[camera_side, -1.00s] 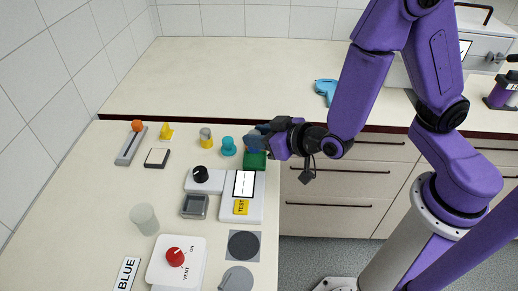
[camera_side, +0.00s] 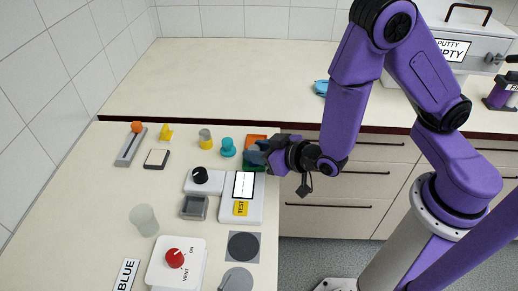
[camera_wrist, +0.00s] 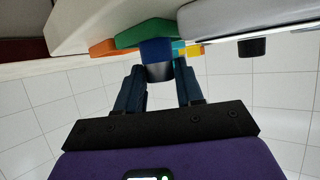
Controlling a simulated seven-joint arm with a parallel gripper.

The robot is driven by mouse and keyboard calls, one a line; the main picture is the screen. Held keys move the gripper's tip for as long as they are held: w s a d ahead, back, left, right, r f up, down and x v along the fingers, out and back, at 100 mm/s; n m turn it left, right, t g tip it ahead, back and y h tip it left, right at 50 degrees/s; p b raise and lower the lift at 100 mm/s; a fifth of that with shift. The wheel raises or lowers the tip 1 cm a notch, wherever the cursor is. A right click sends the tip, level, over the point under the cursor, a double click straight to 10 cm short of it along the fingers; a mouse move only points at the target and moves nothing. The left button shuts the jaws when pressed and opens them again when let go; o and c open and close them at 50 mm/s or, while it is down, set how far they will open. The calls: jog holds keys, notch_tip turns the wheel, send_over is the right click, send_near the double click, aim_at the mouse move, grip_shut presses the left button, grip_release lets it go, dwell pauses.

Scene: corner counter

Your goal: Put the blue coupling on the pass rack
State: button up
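The blue coupling (camera_wrist: 157,52) shows in the wrist view as a short blue cylinder with a dark end, between my two fingers. My gripper (camera_wrist: 160,72) appears shut on it, with a finger close against each side. A green block (camera_wrist: 150,32), which looks like the pass rack, is right behind the coupling in that view. In the side view my gripper (camera_side: 257,154) is low over the green block (camera_side: 250,166) and hides most of it. The coupling cannot be made out clearly there. Whether it touches the rack I cannot tell.
An orange block (camera_side: 257,140) lies behind the green one. A teal knobbed piece (camera_side: 228,147) and a grey-yellow cylinder (camera_side: 205,138) stand to the left. A tester with a screen (camera_side: 244,185) and a black-knobbed box (camera_side: 203,180) are in front. The back counter is mostly clear.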

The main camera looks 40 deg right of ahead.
jog(key=o, duration=0.3)
jog(key=shift+r, duration=0.15)
jog(key=s+a+r+n+g+y, duration=0.1)
jog(key=s+r+n+g, duration=0.1)
jog(key=s+g, duration=0.35)
jog(key=s+a+r+n+g+y, duration=0.1)
jog(key=s+r+n+g+y, duration=0.15)
jog(key=s, duration=0.55)
jog(key=s+a+r+n+g+y, duration=0.1)
jog(key=s+r+g, duration=0.2)
jog(key=s, duration=0.4)
jog(key=s+d+r+n+h, duration=0.1)
jog(key=d+r+n+h, duration=0.1)
jog(key=d, duration=0.6)
jog(key=s+d+r+n+g+h, duration=0.1)
jog(key=d+r+n+h, duration=0.1)
jog(key=d, duration=0.5)
jog(key=shift+d+n+h, duration=0.4)
jog(key=shift+n+h, duration=0.05)
jog(key=shift+h, duration=0.8)
